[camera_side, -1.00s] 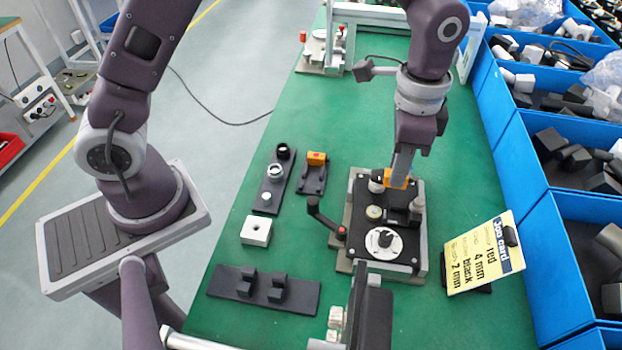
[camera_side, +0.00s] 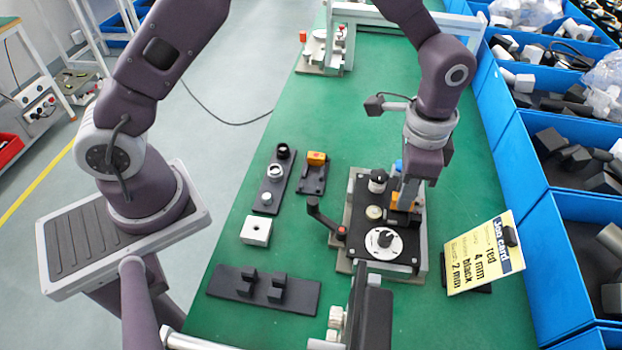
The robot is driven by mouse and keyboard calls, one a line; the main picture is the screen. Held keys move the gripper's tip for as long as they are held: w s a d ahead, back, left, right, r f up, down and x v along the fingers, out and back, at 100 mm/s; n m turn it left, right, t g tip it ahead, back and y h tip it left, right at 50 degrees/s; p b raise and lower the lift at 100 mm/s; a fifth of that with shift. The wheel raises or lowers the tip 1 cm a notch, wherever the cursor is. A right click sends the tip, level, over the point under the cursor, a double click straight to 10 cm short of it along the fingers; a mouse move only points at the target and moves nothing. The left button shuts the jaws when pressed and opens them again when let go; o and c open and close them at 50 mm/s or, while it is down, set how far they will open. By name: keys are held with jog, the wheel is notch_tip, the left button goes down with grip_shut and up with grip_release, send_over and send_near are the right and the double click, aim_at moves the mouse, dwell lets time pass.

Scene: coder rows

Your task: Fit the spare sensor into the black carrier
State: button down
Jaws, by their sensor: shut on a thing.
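My gripper (camera_side: 404,205) points down over the right part of the black fixture plate (camera_side: 352,212). It is shut on a small orange block (camera_side: 394,200), which looks like a sensor. The fingers hide much of the block, and I cannot tell whether it touches the plate or a seat there. A second orange block (camera_side: 316,158) sits at the far end of a small black holder (camera_side: 311,180) to the left. I cannot tell for sure which black part is the carrier.
The fixture also has a white dial (camera_side: 384,240), a knob (camera_side: 377,181) and a black lever (camera_side: 322,216) at its left. A yellow job card (camera_side: 484,255) stands to the right, before blue bins (camera_side: 531,190). A white block (camera_side: 257,231) and dark bracket (camera_side: 225,284) lie left.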

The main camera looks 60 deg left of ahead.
jog(key=shift+f, duration=1)
jog(key=shift+f, duration=0.15)
jog(key=shift+f, duration=0.2)
jog(key=shift+f, duration=0.35)
dwell(0.6)
jog(key=c, duration=1.2)
grip_release()
jog(key=shift+c, duration=0.2)
